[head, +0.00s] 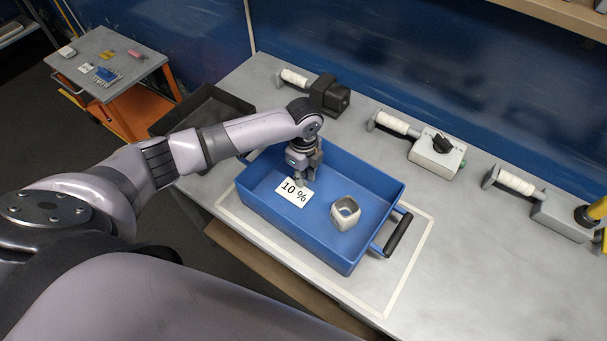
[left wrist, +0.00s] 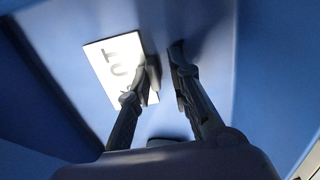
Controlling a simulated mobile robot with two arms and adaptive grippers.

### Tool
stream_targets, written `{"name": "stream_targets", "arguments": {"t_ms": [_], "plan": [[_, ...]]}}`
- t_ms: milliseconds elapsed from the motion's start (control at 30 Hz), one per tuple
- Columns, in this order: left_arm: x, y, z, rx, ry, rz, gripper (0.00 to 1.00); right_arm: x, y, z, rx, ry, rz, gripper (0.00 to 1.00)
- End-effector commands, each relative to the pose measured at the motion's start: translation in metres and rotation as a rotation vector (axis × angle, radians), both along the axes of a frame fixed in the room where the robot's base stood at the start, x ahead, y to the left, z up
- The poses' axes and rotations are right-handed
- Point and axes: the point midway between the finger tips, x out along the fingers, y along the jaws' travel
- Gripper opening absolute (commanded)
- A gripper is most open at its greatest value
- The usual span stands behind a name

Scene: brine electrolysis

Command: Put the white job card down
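The white job card (head: 290,194), marked "10 %", is inside the blue tray (head: 335,263), towards its left side. It appears to lie on the tray floor. My left gripper (head: 303,178) points down into the tray at the card's upper right edge. In the left wrist view the fingers (left wrist: 165,66) stand apart with an empty gap between them. The card (left wrist: 105,62) is to the left there, partly hidden behind the left finger. I cannot tell whether that finger touches it. My right gripper is not in view.
A pale square ring-shaped part (head: 345,213) sits in the tray, right of the card. The tray's black handle (head: 398,235) is at the right. A dark tray (head: 203,108) lies behind my left arm. Devices with white-wrapped handles, including a grey switch box (head: 437,155), line the back.

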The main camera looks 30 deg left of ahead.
Motion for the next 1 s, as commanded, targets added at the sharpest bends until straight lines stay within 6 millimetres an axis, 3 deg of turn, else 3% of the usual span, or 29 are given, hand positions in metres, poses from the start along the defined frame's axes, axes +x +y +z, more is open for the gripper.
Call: {"name": "stream_targets", "arguments": {"t_ms": [467, 1000], "plan": [[0.0, 0.001, 0.007, 0.001, 0.001, 0.001, 0.27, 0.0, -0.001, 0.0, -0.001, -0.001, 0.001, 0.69], [0.0, 0.0, 0.108, 0.0, -0.001, 0.0, 0.27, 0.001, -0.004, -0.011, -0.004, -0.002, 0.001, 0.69]]}}
